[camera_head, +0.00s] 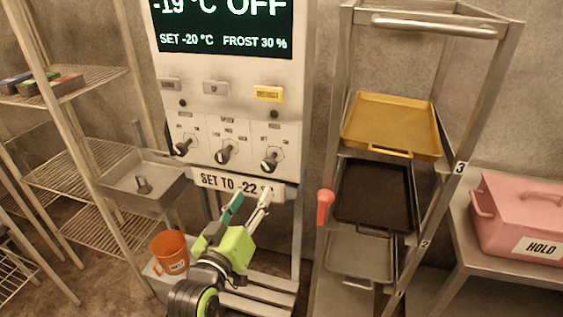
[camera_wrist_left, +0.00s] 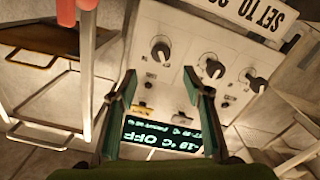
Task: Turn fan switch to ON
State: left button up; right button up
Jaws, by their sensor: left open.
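A pale control panel (camera_head: 236,75) stands against the back wall, with three black rotary knobs in a row: left (camera_head: 183,147), middle (camera_head: 224,155) and right (camera_head: 270,162). Their labels are too small to read, so I cannot tell which one is the fan switch. The display (camera_head: 225,25) reads -19 °C OFF, SET -20 °C, FROST 30 %. My left gripper (camera_head: 250,198) is open and empty, below the right knob and in front of the lower sign. In the left wrist view, the picture is upside down and the gripper (camera_wrist_left: 160,80) points at the panel, fingers apart. My right gripper is not seen.
A sign (camera_head: 230,183) reading SET TO -22 hangs under the knobs, partly hidden. Buttons, one yellow (camera_head: 268,93), sit above them. A tray rack (camera_head: 351,130) with a red handle (camera_head: 324,207) stands right. A steel basin (camera_head: 140,185) and an orange bucket (camera_head: 169,247) are left.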

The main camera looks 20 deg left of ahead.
aim_at(267, 167)
pick_arm(q)
jog(key=w+p, duration=0.2)
jog(key=w, duration=1)
jog(key=shift+w+r+p, duration=0.15)
jog(key=shift+r+p, duration=0.05)
jog(key=shift+p, duration=0.15)
jog(key=shift+w, duration=0.75)
jog(key=c, duration=1.1)
